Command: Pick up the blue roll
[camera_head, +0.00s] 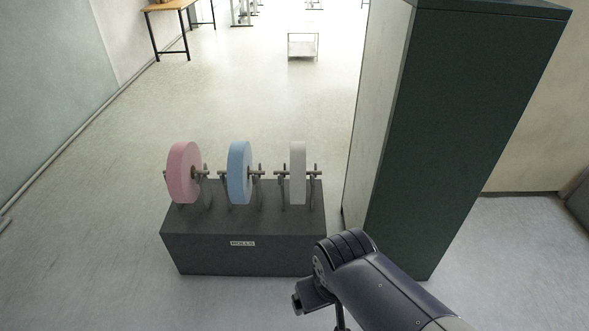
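The blue roll (239,172) stands upright on a spindle, the middle one of three rolls on a dark grey stand (205,252). A pink roll (183,173) is on its left and a white roll (297,172) on its right, each on its own spindle and apart from it. My arm comes in from the bottom right, in front of the stand's right end and below the rolls. The fingers of my gripper do not show. Nothing touches the blue roll except its spindle and supports.
The stand bears a small label reading "ROLLS" (242,243). A tall dark green cabinet (463,130) rises close to the stand's right. A wooden-topped table (168,6) and a small white cart (303,46) stand far behind. The floor left of and behind the stand is clear.

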